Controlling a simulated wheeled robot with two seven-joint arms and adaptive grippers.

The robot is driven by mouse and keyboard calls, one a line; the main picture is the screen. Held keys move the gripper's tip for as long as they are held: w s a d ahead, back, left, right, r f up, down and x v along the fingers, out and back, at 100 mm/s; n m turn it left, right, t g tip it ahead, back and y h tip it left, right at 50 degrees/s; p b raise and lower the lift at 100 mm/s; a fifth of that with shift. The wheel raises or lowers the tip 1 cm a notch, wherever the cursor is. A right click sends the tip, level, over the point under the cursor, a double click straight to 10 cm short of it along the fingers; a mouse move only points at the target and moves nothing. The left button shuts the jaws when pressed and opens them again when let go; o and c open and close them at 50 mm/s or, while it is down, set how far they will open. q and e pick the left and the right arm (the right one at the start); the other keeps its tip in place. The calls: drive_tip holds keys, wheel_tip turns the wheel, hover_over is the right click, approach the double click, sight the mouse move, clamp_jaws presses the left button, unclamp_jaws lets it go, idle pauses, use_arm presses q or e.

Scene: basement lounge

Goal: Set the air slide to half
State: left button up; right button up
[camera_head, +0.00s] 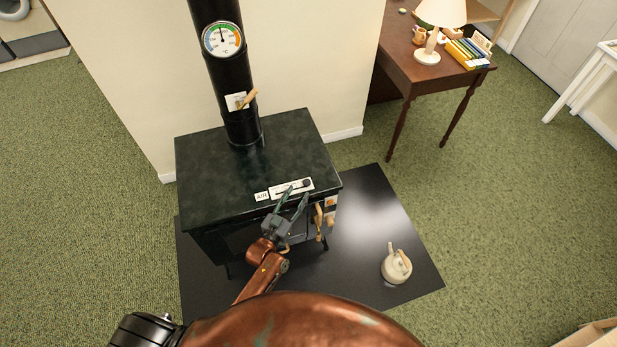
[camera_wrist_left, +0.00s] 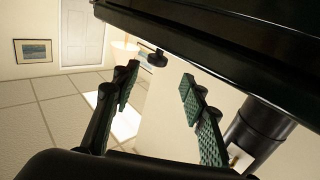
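The air slide is a white plate (camera_head: 280,191) with a dark slot at the front edge of the dark green stove top (camera_head: 240,165), beside a white "AIR" label (camera_head: 261,196). Its small dark knob (camera_head: 306,183) appears near the plate's right end. My left gripper (camera_head: 297,196) is at this front edge, fingers apart, partly covering the plate. In the left wrist view, the open, empty left gripper (camera_wrist_left: 158,88) has a small black knob (camera_wrist_left: 157,58) beyond and between its fingertips, apart from both. Its exact setting is hard to read. My right gripper is not in view.
The black stove pipe (camera_head: 232,95) carries a round thermometer (camera_head: 222,39) and a wooden-handled damper (camera_head: 246,99). Wooden-handled items (camera_head: 329,212) are at the stove's right front. A cream kettle (camera_head: 396,267) stands on the black floor plate (camera_head: 365,220). A desk (camera_head: 420,75) stands behind right.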

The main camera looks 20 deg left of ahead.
sight(305, 185)
use_arm(q)
drive_tip(key=w, duration=0.2)
drive_tip(key=w+d, duration=0.1)
drive_tip(key=w, duration=0.2)
drive_tip(key=w+d+b, duration=0.1)
drive_tip(key=w, duration=0.1)
drive_tip(key=shift+w, duration=0.15)
drive_tip(key=shift+c, duration=0.5)
clamp_jaws()
drive_tip(key=shift+a, duration=0.1)
